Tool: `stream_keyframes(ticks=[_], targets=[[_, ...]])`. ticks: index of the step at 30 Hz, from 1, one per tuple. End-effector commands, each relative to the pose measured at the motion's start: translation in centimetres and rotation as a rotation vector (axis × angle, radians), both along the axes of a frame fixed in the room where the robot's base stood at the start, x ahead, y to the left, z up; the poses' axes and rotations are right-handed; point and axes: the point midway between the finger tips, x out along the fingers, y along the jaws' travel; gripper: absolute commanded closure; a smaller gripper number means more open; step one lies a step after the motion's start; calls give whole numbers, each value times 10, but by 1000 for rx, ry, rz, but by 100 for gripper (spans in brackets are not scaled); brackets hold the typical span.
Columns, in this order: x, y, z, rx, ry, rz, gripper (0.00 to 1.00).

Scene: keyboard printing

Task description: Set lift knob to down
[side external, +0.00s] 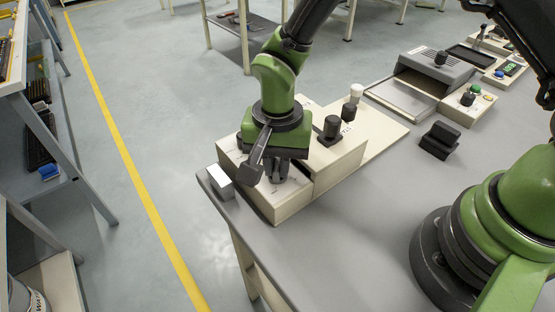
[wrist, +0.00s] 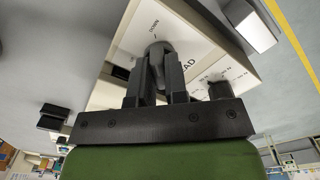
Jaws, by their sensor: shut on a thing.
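The lift knob (wrist: 158,50) is a dark grey knob on the cream machine panel (wrist: 205,58), seen in the wrist view. A "DOWN" label is printed on the panel just beyond it. My gripper (wrist: 156,74) is shut on the knob, with one finger on each side of it. In the side view my gripper (side external: 274,174) points down over the near end of the cream machine (side external: 268,206). There, my gripper and wrist hide most of the knob.
A black knob (side external: 331,128) and a white-topped knob (side external: 355,93) stand behind my gripper. A small white block (side external: 222,181) sits at the machine's left, near the table edge. A black block (side external: 438,140) lies to the right. The front of the grey table (side external: 365,215) is clear.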

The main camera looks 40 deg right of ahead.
Motion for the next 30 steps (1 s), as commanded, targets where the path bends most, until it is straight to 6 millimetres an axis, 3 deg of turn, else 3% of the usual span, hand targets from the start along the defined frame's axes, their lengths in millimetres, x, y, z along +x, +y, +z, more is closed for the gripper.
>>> stream_keyframes(ticks=[9,10,13,23,30], targets=[[0,0,1,1,1,-8,100],[0,0,1,1,1,-8,84],[0,0,1,1,2,-7,61],[0,0,4,1,-1,-4,61],[1,1,43,3,-6,-4,61]])
